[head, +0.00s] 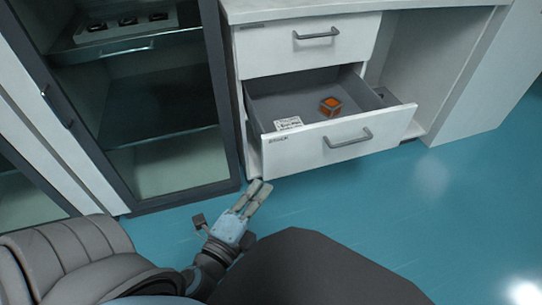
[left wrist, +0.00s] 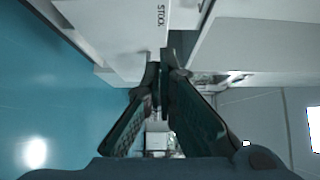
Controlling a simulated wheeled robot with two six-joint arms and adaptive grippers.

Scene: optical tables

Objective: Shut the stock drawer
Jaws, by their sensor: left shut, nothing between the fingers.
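The stock drawer (head: 340,142) is pulled out from the white cabinet, with its grey handle (head: 349,137) on the front panel. An orange box (head: 330,106) and a white label card (head: 288,123) are in it. My left gripper (head: 259,190) is shut and empty, low in front of the drawer's left corner and apparently apart from it. In the left wrist view, the gripper fingers (left wrist: 162,75) point toward a white panel marked "STOCK" (left wrist: 140,30). My right gripper is not in view.
A closed upper drawer (head: 305,43) sits above the stock drawer. A glass-fronted cabinet (head: 160,110) stands to the left. An open white bay (head: 425,60) is on the right. The blue floor (head: 400,220) in front is clear.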

